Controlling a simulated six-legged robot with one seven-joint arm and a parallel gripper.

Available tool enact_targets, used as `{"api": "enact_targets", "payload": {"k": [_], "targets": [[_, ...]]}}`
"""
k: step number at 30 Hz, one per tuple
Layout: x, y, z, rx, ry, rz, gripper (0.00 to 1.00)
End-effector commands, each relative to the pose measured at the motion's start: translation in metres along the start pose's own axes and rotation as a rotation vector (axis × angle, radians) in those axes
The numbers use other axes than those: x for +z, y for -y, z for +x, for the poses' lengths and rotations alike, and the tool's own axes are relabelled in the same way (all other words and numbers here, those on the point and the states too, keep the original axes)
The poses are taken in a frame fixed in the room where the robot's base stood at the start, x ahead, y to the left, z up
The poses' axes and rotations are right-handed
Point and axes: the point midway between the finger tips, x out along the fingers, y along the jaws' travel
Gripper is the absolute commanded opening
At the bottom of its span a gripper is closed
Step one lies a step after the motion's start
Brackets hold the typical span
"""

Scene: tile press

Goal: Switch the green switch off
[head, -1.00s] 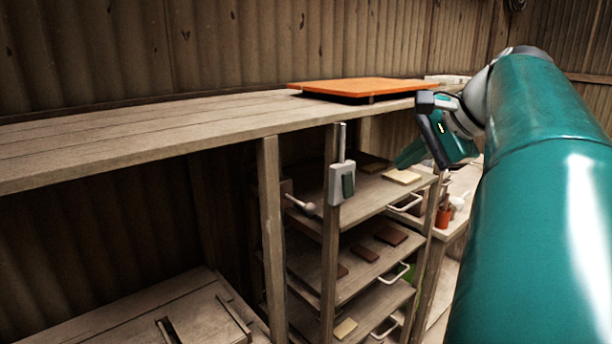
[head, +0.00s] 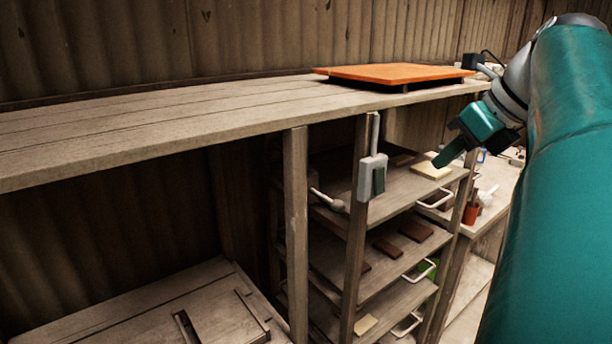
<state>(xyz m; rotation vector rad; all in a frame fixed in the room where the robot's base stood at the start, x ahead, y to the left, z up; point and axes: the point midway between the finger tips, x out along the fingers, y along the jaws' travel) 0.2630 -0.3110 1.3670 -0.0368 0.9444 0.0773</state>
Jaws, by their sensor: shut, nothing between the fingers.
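The green switch (head: 379,181) is a dark green rocker on a pale grey box. The box is fixed to the front wooden post of the shelf unit, just below the top board, with a grey pipe rising from it. My gripper (head: 440,162) is teal and shut, with nothing in it. In the picture it is right of the switch and a little higher, apart from it, with its tip pointing down and left. My arm fills the right side of the view.
An orange board (head: 394,73) lies on the long wooden top (head: 150,125). Shelves with white handles (head: 434,200) hold several tiles, and a lever with a pale knob (head: 338,205) sticks out left of the switch post. A red pot (head: 471,213) stands at right.

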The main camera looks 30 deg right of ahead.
Motion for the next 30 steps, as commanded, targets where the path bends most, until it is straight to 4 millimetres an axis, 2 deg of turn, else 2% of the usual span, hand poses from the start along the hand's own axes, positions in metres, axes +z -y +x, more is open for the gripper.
{"api": "enact_targets", "payload": {"k": [7,11,14,26,30], "targets": [[-0.001,0.0,0.0,0.0,0.0,-0.002,0.0],[0.0,0.0,0.009,0.0,0.0,-0.003,0.0],[0.0,0.0,0.024,0.001,0.0,-0.003,0.0],[0.001,0.001,0.104,0.003,-0.001,-0.003,0.0],[0.018,0.001,0.119,0.001,0.0,-0.005,0.0]]}}
